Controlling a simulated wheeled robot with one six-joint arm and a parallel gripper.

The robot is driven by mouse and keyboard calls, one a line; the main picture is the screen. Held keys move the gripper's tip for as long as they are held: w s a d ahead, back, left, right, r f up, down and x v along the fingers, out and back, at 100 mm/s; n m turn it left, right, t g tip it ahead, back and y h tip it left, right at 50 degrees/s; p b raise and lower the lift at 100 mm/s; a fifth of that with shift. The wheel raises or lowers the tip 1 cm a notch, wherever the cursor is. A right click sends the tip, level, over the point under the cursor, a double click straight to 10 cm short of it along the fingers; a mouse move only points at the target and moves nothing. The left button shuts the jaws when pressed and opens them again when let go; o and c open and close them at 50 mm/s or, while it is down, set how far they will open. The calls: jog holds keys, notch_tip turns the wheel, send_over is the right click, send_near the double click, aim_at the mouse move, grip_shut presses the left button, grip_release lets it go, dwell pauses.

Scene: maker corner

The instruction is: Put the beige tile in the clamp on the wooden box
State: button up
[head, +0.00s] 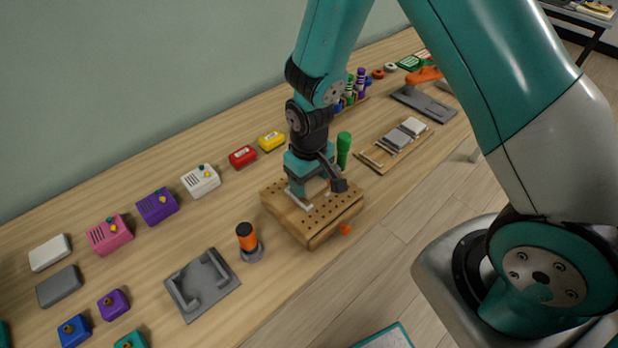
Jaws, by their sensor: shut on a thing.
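The wooden box (314,224) stands on the bench, its top dotted with rows of holes. Its clamp shows an orange knob (345,229) at the front right edge; my gripper hides much of the clamp. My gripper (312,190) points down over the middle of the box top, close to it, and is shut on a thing. That thing is mostly hidden; I take it to be the beige tile, as no other beige tile shows clearly. I cannot tell whether it touches the clamp. A pale strip (297,200) shows at the gripper's left.
A green-handled tool (343,150) stands close behind the box. An orange-and-black cylinder (247,240) and a grey fixture (202,284) stand to the left. A wooden tray (381,158) with pale and grey tiles lies to the right. Coloured boxes line the wall side.

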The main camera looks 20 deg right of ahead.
jog(key=shift+f, duration=0.2)
jog(key=shift+f+b, duration=0.3)
jog(key=o, duration=1)
jog(key=shift+r, duration=0.15)
jog(key=shift+r+p, duration=0.35)
jog(key=shift+p, duration=0.05)
notch_tip(320, 180, up, 11)
jog(key=b, duration=0.1)
jog(key=s+a+r+n+y, duration=0.1)
jog(key=s+r, duration=0.4)
jog(key=s, duration=0.1)
jog(key=s+a+r+n+y, duration=0.1)
jog(key=s+a+r, duration=0.1)
jog(key=s+r, duration=0.3)
jog(key=s+a+r+n+y, duration=0.1)
jog(key=s+r+y, duration=0.1)
jog(key=s+r, duration=0.3)
jog(key=shift+s+a, duration=0.2)
jog(key=shift+s, duration=0.45)
jog(key=shift+s+a, duration=0.15)
jog(key=shift+s, duration=0.5)
